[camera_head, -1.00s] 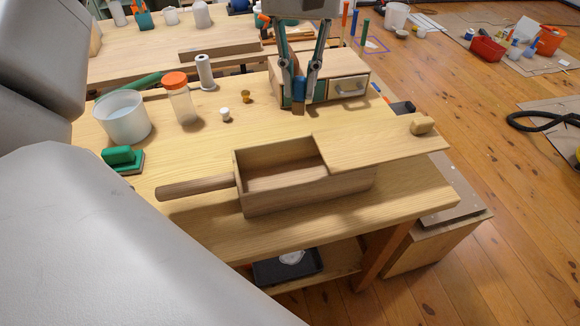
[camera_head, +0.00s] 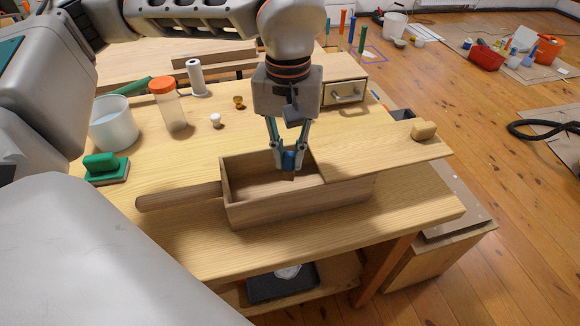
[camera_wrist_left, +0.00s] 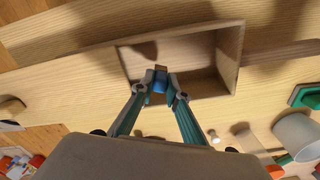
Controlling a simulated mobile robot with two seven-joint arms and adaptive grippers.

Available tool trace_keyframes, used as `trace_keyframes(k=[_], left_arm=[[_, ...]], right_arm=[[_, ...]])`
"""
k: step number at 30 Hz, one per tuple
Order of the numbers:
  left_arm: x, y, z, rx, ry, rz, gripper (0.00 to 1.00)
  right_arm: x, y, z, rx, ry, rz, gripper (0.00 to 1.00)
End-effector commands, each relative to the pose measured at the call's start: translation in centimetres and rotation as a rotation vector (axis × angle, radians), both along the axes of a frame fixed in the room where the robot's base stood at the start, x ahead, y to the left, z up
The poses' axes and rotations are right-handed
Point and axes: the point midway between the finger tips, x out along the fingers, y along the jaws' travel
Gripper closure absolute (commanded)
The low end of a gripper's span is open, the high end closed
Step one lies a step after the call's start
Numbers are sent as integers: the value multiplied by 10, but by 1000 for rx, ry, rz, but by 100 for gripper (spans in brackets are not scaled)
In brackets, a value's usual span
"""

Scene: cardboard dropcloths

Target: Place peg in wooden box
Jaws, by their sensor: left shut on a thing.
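The wooden box (camera_head: 290,208) sits on the table, its lid (camera_head: 375,155) slid to the right so the left part is open. A long wooden handle (camera_head: 178,195) sticks out on its left. My left gripper (camera_head: 288,165) points down over the open part, near the lid's edge. It is shut on a small blue peg (camera_head: 289,158), mostly covered by the fingers. In the left wrist view the peg (camera_wrist_left: 160,85) shows between the fingertips, with the box's inside (camera_wrist_left: 195,75) behind it. Whether the peg touches the box floor is unclear. My right gripper is not in view.
On the table (camera_head: 180,238) are a white bucket (camera_head: 114,125), a jar with an orange lid (camera_head: 168,108), a green-handled block (camera_head: 104,168), and small white (camera_head: 215,120) and amber items (camera_head: 239,102). A small drawer unit (camera_head: 345,92) stands behind. The front table strip is clear.

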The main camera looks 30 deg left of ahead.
Motion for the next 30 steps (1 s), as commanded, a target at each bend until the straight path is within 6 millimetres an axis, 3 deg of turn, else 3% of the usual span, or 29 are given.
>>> trace_keyframes(k=[7,20,21,22,30], left_arm=[[-1,0,-38,0,9,0,97],[-1,0,-41,0,4,0,97],[0,0,-41,1,3,0,75],[0,0,-41,1,3,0,69],[-1,0,-41,1,3,0,69]], right_arm=[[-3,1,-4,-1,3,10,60],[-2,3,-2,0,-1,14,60],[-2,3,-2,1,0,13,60],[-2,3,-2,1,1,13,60],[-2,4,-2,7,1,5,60]])
